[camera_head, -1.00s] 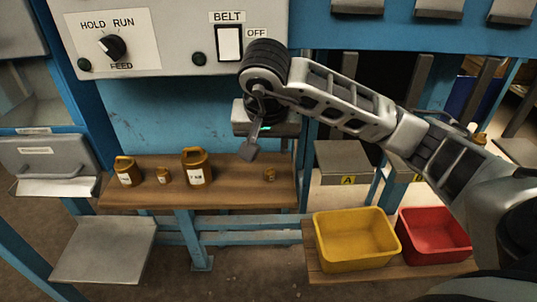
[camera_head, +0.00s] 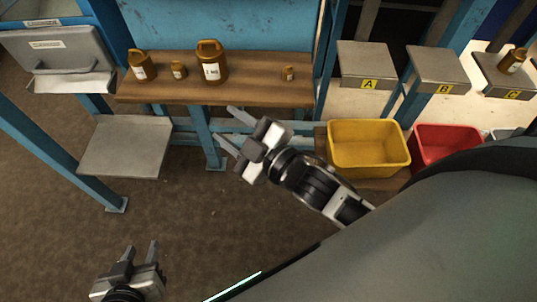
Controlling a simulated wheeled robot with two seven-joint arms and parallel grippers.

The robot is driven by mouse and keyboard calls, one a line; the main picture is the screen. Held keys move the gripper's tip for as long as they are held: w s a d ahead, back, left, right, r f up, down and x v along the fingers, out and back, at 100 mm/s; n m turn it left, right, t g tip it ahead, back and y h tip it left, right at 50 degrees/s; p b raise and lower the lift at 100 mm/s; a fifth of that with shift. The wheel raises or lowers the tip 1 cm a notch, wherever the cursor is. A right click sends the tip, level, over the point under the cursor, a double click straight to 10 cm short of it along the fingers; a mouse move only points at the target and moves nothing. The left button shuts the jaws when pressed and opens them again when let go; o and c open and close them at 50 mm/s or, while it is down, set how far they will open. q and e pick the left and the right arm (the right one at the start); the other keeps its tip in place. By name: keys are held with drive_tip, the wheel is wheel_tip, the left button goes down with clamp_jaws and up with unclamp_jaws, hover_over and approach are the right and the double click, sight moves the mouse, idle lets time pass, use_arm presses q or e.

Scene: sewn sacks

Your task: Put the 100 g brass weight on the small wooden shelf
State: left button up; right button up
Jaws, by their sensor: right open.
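The small wooden shelf (camera_head: 255,93) stands against the blue frame. Several brass weights are on it: a medium one (camera_head: 140,67) at the left, a small one (camera_head: 178,70), a large one (camera_head: 211,64) that seems marked 1 kg, and a small one (camera_head: 288,73) near the right end. Another brass weight (camera_head: 514,62) stands on the platform marked C. The small labels are too blurred to tell which is 100 g. My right gripper (camera_head: 223,123) is open and empty, in front of and below the shelf. My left gripper (camera_head: 140,249) is open and empty at the lower left.
Grey platforms A (camera_head: 366,62), B (camera_head: 438,72) and C (camera_head: 500,84) are at the right. A yellow bin (camera_head: 368,150) and a red bin (camera_head: 440,140) stand below them. A grey plate (camera_head: 127,147) is below the shelf's left end. The floor between is clear.

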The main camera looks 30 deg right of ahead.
drive_tip(key=s+d+f+m+g+h, duration=0.2)
drive_tip(key=s+f+m+g, duration=0.4)
drive_tip(key=s+f+m, duration=0.3)
wheel_tip(320, 180, down, 4)
drive_tip(key=shift+s+d+f+h, duration=0.1)
drive_tip(key=shift+s+d+h, duration=0.2)
drive_tip(key=shift+h, duration=0.1)
drive_tip(key=shift+a, duration=0.1)
